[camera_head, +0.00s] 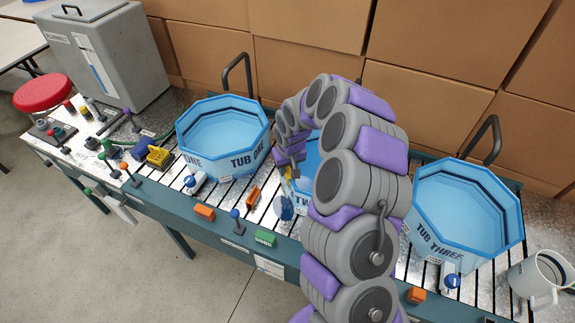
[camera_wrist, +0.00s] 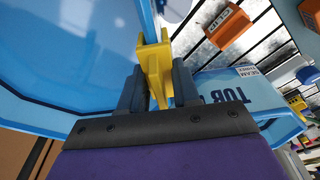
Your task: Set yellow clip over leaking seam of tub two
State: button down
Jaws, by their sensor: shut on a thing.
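Tub two (camera_head: 305,186) is a light-blue, many-sided tub in the middle of the bench, mostly hidden behind my arm. In the wrist view its wall and inside (camera_wrist: 70,50) fill the left. My gripper (camera_head: 291,166) is at its left rim; the wrist view shows its dark fingers (camera_wrist: 158,90) shut on the yellow clip (camera_wrist: 154,62). The clip also shows small in the head view (camera_head: 292,173). It lies along the tub's rim in the wrist view. I cannot tell whether it straddles or touches the rim. The leaking seam cannot be made out.
Tub one (camera_head: 222,135) stands left of tub two, tub three (camera_head: 465,210) right. A mug (camera_head: 540,280) stands far right. Cardboard boxes (camera_head: 310,75) wall the back.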

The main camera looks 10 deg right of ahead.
jog(key=shift+f, duration=0.15)
jog(key=c, duration=0.7)
grip_release()
jog(key=shift+c, duration=0.2)
notch_tip(320, 180, up, 16)
jog(key=s+p, duration=0.2)
jog(key=s+a+r, duration=0.1)
jog(key=s+r, duration=0.4)
jog(key=s, duration=0.1)
jog(key=s+d+r+m+g+b, duration=0.1)
jog(key=s+g+b, duration=0.2)
jog(key=s, duration=3.1)
jog(key=shift+s+m, duration=0.2)
jog(key=shift+m, duration=0.2)
